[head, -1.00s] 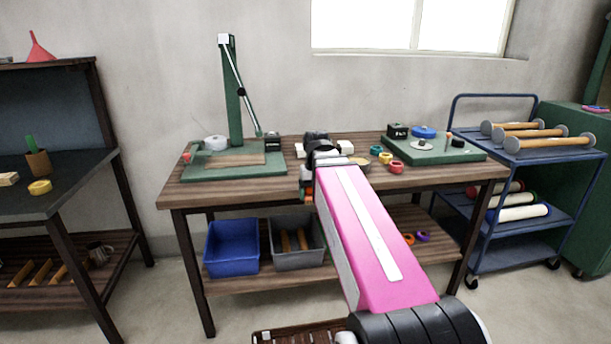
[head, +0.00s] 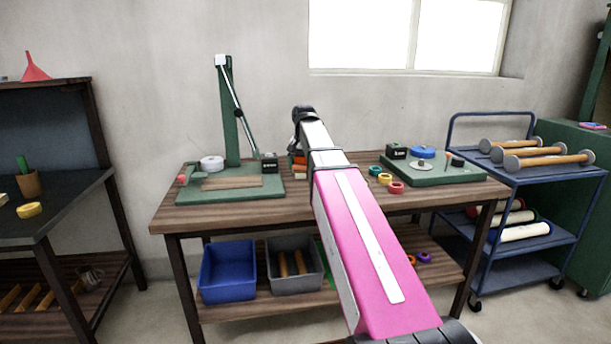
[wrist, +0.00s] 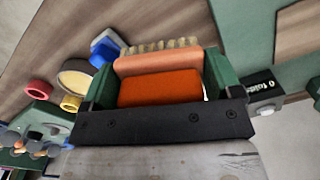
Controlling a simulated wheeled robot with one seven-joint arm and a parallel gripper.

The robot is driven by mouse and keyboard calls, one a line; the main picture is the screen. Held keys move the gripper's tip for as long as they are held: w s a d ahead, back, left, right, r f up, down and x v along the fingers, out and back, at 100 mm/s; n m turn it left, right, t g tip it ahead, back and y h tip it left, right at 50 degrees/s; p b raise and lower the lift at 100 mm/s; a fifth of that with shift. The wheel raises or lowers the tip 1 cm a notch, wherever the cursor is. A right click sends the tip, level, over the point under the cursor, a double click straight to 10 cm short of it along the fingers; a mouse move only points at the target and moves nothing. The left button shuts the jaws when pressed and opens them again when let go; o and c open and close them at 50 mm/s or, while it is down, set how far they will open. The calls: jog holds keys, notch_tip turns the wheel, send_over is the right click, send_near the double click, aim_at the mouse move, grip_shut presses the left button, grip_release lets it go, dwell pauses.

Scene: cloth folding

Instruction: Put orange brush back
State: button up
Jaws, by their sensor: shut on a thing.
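The orange brush (wrist: 160,88) is between the two green fingers of my gripper (wrist: 161,62) in the wrist view. My gripper is shut on it. The brush has an orange block, a paler orange strip beyond it, and pale bristles along its far edge. In the head view, a small orange patch, likely the brush (head: 299,160), shows beside my pink arm above the workbench (head: 225,215). My arm hides most of the gripper there. The bristles appear clear of the tabletop, but the exact height cannot be told.
A green-based stand (head: 230,110) is at the bench's left. A green board (head: 440,170) is at right, with coloured rings (head: 385,178) beside it. A blue bin (head: 228,270) and a grey bin (head: 293,270) sit on the lower shelf. A blue cart (head: 515,180) stands right.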

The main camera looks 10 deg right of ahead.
aim_at(304, 196)
jog(key=shift+f, duration=4.3)
jog(key=shift+f, duration=0.6)
jog(key=o, duration=0.8)
notch_tip(304, 196, up, 11)
jog(key=shift+f, duration=0.1)
